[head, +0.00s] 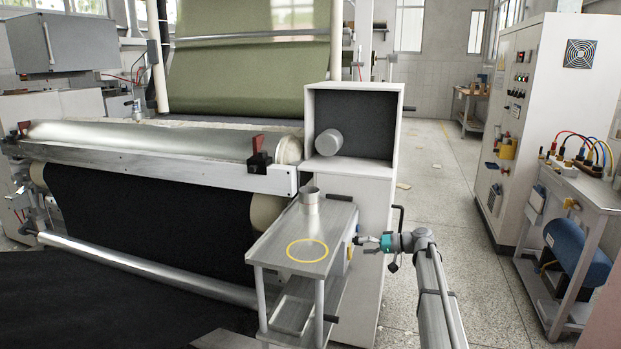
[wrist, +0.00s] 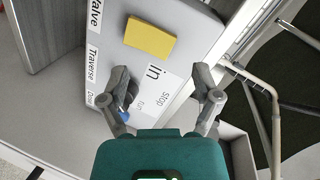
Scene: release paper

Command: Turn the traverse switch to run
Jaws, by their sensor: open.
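In the wrist view a pale panel (wrist: 195,30) appears turned on its side, with the label "Traverse" (wrist: 90,66) at its left. The words "stop" and "run" stand on a white plate (wrist: 165,92) between my fingers. A dark knob-like shape lies by my left finger, mostly hidden by it; I cannot tell its setting or whether the finger touches it. My gripper (wrist: 164,84) is open, its fingers spread in front of the panel. In the head view my gripper (head: 364,240) is at the right side of the small metal table.
A yellow block (wrist: 150,38) sits on the panel beside the "Valve" label. A bit of blue (wrist: 97,115) shows behind my left finger. The small table (head: 275,247) carries a metal cup (head: 309,202). A white cabinet (head: 525,110) stands right; the floor between is open.

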